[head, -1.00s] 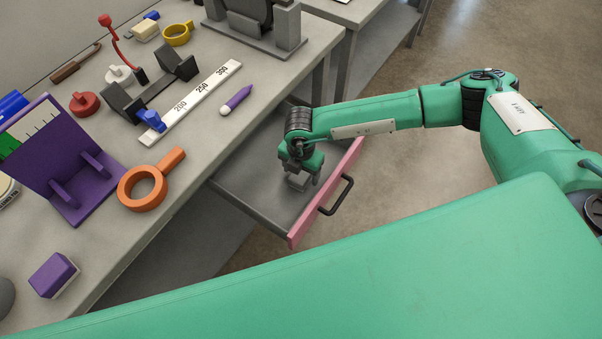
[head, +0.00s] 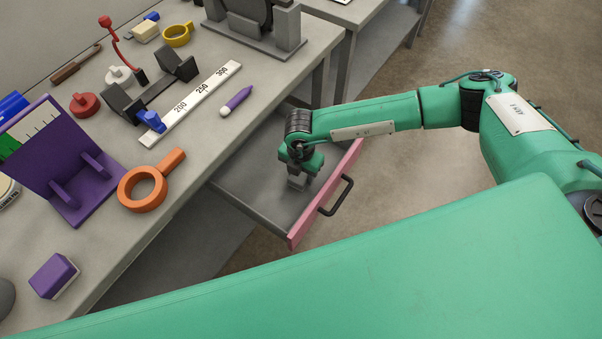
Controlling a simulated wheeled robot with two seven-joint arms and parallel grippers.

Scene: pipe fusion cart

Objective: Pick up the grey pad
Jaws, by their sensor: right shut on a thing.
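The grey pad (head: 296,184) is a small grey block in the open drawer (head: 252,196) below the bench top. My right gripper (head: 298,175) reaches down into the drawer and is shut on the pad. The fingers hide part of the pad, and I cannot tell whether it still touches the drawer floor. My left gripper is not in the head view.
The drawer has a pink front (head: 312,218) with a black handle (head: 338,196). On the bench lie an orange ring with a handle (head: 128,202), a white ruler (head: 196,103), a purple marker (head: 236,100), a purple stand (head: 90,205) and a purple block (head: 52,276).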

